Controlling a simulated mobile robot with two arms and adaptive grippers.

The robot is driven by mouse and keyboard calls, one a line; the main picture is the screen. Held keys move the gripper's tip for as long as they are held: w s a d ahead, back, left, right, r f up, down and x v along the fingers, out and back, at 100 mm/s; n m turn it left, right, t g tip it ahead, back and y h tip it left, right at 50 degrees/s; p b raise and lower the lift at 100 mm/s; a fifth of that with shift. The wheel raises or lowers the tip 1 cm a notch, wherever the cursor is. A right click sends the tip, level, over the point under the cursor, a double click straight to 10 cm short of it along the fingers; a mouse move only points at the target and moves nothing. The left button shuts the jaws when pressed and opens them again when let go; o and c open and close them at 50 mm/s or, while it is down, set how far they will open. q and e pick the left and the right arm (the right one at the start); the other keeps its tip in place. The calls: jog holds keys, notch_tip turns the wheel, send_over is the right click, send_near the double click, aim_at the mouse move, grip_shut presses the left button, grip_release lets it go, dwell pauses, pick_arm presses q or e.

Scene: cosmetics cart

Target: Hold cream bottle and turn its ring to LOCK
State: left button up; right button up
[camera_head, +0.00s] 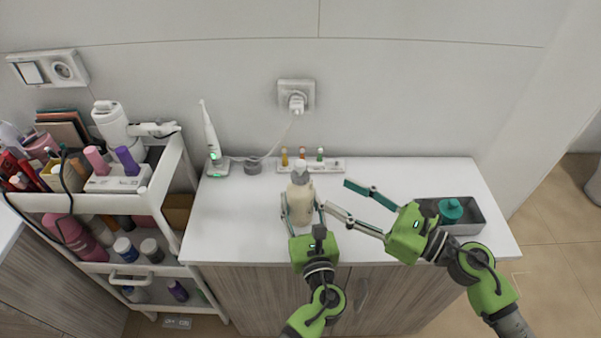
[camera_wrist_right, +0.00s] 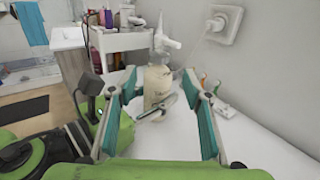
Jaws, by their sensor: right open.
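The cream bottle (camera_head: 300,206) stands upright on the white counter, with a grey-white pump top (camera_head: 300,174). It also shows in the right wrist view (camera_wrist_right: 156,86), ahead between my right fingers, with a left finger across its lower front. My left gripper (camera_head: 301,208) has a finger on each side of the bottle's body and appears closed on it. My right gripper (camera_head: 338,194) is open and empty, to the right of the bottle, its fingertips pointing at it. The ring below the pump is too small to read.
A grey tray (camera_head: 478,216) with a teal jar (camera_head: 451,209) lies right. A small white tray (camera_head: 333,166) with several little bottles is behind the bottle. An electric toothbrush (camera_head: 212,140) stands back left, and a loaded cart (camera_head: 165,190) is left of the counter.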

aim_at(308, 179)
jog(key=x, duration=1.1)
jog(key=shift+w+a, duration=0.15)
jog(key=shift+a, duration=0.15)
jog(key=c, duration=1.2)
